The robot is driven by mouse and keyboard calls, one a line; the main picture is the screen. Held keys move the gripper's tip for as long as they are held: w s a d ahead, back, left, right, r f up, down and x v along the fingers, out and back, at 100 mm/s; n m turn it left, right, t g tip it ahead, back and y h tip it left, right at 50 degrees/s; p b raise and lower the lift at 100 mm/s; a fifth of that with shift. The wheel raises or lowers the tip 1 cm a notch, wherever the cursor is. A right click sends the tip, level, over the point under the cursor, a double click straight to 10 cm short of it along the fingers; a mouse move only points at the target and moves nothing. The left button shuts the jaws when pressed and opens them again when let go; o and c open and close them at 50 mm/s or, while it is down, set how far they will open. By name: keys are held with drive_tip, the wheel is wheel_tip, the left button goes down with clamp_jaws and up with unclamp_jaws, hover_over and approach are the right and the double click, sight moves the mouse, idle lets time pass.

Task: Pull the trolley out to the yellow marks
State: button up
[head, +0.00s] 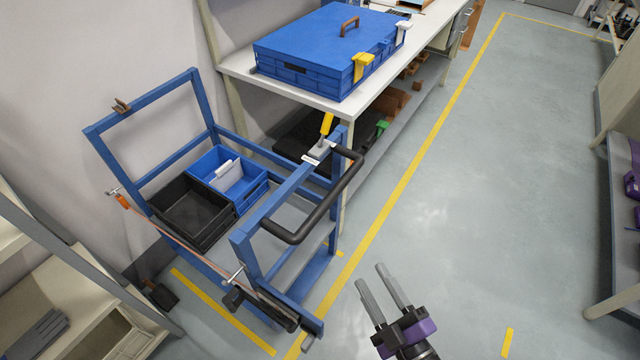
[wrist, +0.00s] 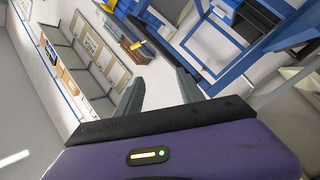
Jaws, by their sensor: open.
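The trolley has a blue frame (head: 247,252) and stands against the wall at the left in the head view. Its black handle bar (head: 318,206) sticks out toward the aisle. Part of its blue frame and dark handle (wrist: 252,14) also shows at the upper right of the wrist view. Yellow floor marks (head: 222,312) lie by the trolley's near side, with a short mark (head: 507,343) on the open floor to the right. My gripper (head: 374,284) is open and empty, below and right of the handle, apart from it. The wrist view shows its two dark fingers (wrist: 158,88) spread.
A black bin (head: 190,212) and a blue bin (head: 236,186) sit on the trolley. An orange strap (head: 122,201) runs along its near side. A workbench (head: 300,100) with a blue case (head: 325,50) stands behind. Open grey floor lies right; shelving (head: 618,210) stands at the far right.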

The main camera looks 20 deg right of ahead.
drive_tip(key=w+n+y, duration=0.3)
drive_tip(key=w+n, duration=0.5)
drive_tip(key=w, duration=1.8)
drive_tip(key=shift+a+r+n+t, duration=0.3)
drive_tip(key=shift+a+r+n, duration=0.05)
drive_tip(key=shift+r+n, duration=0.1)
clamp_jaws()
